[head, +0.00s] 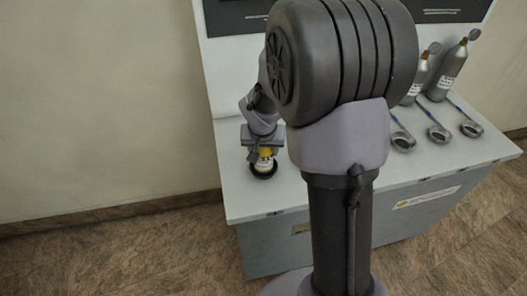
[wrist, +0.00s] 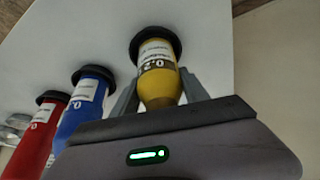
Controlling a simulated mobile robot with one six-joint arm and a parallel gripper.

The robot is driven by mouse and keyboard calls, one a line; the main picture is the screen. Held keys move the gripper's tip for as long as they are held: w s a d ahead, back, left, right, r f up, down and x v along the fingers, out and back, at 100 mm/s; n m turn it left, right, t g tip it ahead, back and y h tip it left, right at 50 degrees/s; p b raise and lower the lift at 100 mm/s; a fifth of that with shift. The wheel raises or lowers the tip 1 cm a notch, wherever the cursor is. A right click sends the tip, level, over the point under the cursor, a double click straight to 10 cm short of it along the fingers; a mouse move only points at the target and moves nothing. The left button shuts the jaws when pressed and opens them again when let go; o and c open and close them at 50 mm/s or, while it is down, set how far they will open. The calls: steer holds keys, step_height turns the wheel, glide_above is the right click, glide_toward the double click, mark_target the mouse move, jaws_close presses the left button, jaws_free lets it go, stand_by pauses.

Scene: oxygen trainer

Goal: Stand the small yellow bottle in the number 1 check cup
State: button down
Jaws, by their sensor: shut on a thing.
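The small yellow bottle (wrist: 160,82) is upright between the two fingers of my gripper (wrist: 158,76), which is shut on it. In the head view the yellow bottle (head: 264,160) shows below my gripper (head: 263,149) at the left end of the bench. Its lower end is at a black cup (head: 263,174); in the wrist view the black cup (wrist: 172,43) surrounds its base. I cannot tell whether the bottle rests on the cup's floor. No number on the cup is readable.
A blue bottle (wrist: 85,100) and a red bottle (wrist: 38,130) stand in black cups beside it. On the bench (head: 240,200) at right are several blue-handled ladles (head: 438,133) and grey bottles (head: 448,72). My arm hides the bench's middle. A panel stands behind.

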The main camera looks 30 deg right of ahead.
steer(key=c, duration=0.6)
jaws_free()
